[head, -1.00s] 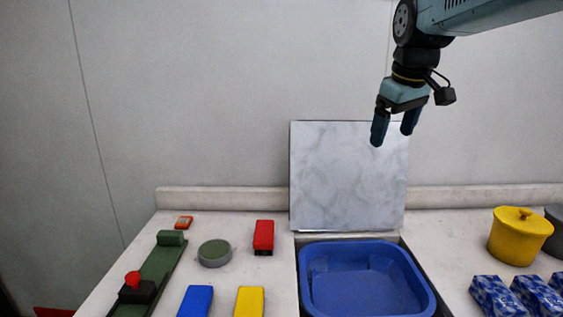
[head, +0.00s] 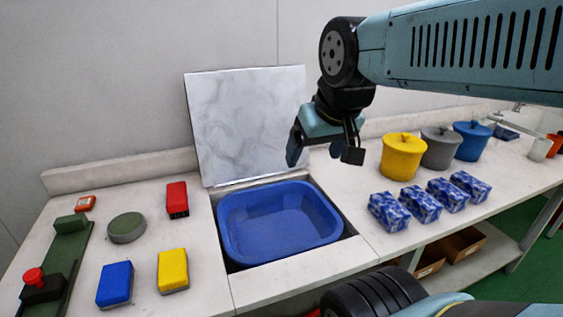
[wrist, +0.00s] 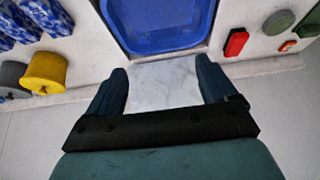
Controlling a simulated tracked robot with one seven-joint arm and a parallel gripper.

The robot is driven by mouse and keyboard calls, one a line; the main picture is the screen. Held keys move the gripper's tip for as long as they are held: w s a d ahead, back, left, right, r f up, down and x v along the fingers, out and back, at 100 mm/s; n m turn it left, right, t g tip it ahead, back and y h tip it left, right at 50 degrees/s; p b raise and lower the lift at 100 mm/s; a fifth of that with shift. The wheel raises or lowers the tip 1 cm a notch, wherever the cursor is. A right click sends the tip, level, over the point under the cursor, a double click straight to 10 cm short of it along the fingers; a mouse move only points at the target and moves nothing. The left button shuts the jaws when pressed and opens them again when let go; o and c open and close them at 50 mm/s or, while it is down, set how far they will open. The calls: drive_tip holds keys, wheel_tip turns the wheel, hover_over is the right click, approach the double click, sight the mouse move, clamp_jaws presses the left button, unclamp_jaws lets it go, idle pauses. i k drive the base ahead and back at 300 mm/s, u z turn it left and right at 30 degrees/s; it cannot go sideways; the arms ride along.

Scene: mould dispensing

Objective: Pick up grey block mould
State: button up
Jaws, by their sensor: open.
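My gripper (head: 314,155) is open and empty, high in front of the upright marble-look panel (head: 245,115) and above the blue basin (head: 232,243). In the wrist view its fingers (wrist: 161,72) stand wide apart with nothing between them but the panel behind. I see no plainly grey block, so I cannot tell which thing is the grey block mould. A grey lidded pot (head: 439,150) stands between a yellow pot (head: 402,160) and a blue pot (head: 472,143), to the right of my gripper. Several blue-and-white patterned blocks (head: 420,206) lie in a row in front of the pots.
Left of the basin lie a red block (head: 177,199), a yellow block (head: 172,271), a blue block (head: 115,284) and a grey-green disc (head: 126,228). A green strip with a red button (head: 34,277) is at far left. Cardboard boxes (head: 462,244) sit on a lower shelf.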

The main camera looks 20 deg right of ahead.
sight(424, 206)
drive_tip(key=z, duration=0.05)
drive_tip(key=k, duration=0.45)
drive_tip(key=u, duration=1.35)
drive_tip(key=k, duration=1.05)
drive_tip(key=z, duration=1.85)
drive_tip(key=i, duration=0.8)
drive_tip(key=z, duration=0.05)
